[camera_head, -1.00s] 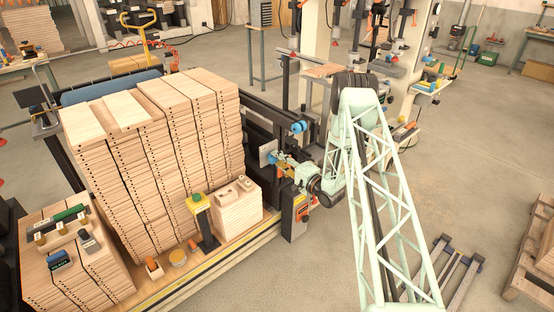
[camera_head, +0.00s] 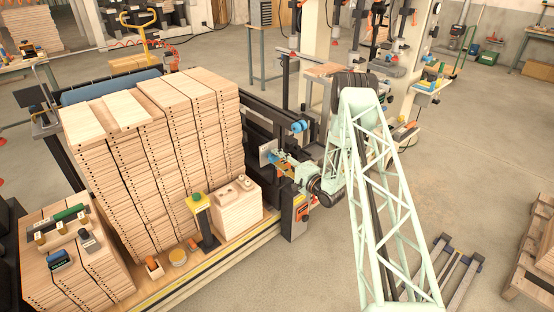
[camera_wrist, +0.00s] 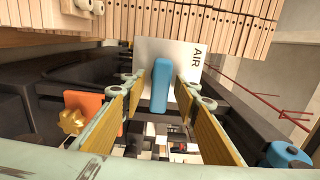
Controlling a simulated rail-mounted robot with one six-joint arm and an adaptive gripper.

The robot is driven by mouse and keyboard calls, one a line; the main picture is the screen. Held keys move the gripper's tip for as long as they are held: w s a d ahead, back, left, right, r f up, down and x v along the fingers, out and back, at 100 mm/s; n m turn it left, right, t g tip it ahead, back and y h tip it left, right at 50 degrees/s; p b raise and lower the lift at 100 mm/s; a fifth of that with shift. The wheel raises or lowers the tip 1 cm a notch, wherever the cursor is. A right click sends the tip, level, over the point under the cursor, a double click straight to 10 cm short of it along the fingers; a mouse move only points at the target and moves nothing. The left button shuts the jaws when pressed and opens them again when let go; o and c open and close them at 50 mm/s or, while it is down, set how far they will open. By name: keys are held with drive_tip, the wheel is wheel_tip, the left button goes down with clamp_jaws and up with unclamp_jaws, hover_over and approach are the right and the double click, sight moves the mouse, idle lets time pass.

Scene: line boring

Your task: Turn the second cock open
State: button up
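A blue cock handle (camera_wrist: 160,86) stands upright in front of a white plate marked AIR (camera_wrist: 188,58) in the wrist view. My gripper (camera_wrist: 162,100) is open, with one yellow-padded finger on each side of the handle and a visible gap on both sides. Another blue cock part (camera_wrist: 286,155) shows at the lower right of the wrist view. In the head view my gripper (camera_head: 285,165) is at the white plate (camera_head: 268,152), and a blue cock (camera_head: 298,127) is above and to its right. I cannot tell which cock is the second.
An orange part with a brass knob (camera_wrist: 72,122) is left of my gripper in the wrist view. A tall stack of boards (camera_head: 150,160) stands left of the arm. A dark post with an orange part (camera_head: 297,215) stands below the gripper.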

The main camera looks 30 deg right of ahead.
drive_tip(key=v, duration=1.2)
idle(0.3)
idle(0.3)
